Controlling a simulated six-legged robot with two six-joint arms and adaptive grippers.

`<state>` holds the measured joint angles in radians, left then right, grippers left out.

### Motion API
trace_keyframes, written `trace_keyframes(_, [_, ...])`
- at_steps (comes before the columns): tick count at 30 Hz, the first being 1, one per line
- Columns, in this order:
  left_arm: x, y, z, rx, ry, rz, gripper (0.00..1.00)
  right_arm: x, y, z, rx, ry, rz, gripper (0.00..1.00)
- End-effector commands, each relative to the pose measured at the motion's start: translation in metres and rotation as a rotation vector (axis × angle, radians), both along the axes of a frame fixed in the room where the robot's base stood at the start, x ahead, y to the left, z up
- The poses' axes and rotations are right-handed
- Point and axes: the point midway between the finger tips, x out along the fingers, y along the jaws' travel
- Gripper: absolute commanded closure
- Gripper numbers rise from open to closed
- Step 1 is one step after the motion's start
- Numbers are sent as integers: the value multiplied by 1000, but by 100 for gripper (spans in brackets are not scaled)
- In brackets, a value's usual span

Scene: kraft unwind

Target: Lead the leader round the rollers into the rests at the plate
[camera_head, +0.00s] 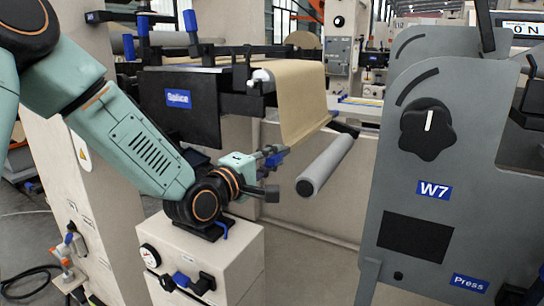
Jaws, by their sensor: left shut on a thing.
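The leader, a brown kraft paper web (300,95), drapes over a roller beside the black Splice box (190,103) and hangs down to a free lower edge. My left gripper (273,168) is just below that edge's left corner and is shut, apparently on the leader; the exact grip is too small to see. A grey roller (326,165) lies slanted below and right of the leader, apart from it. Dark brackets (254,84) stand at the leader's left side; I cannot tell whether they are the rests. My right gripper is out of view.
A large grey side panel (440,170) marked W7 and Press, with a black knob (427,129), fills the right. A cream cabinet (205,262) with a gauge stands below my left wrist. Free room lies between the grey roller and the panel.

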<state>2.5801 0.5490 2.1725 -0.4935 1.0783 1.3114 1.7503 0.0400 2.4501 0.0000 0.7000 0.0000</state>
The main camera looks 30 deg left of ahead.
Motion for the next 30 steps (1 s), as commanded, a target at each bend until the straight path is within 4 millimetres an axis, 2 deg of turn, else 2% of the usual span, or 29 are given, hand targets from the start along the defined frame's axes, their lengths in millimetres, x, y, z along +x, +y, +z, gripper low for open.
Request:
trace_keyframes(3, [0, 0, -15, 1, -1, 0, 100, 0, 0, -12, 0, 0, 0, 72])
trace_keyframes(12, [0, 0, -42, 0, 0, 0, 100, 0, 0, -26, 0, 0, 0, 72])
trace_keyframes(30, [0, 1, -97, 1, 1, 0, 100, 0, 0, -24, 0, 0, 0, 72])
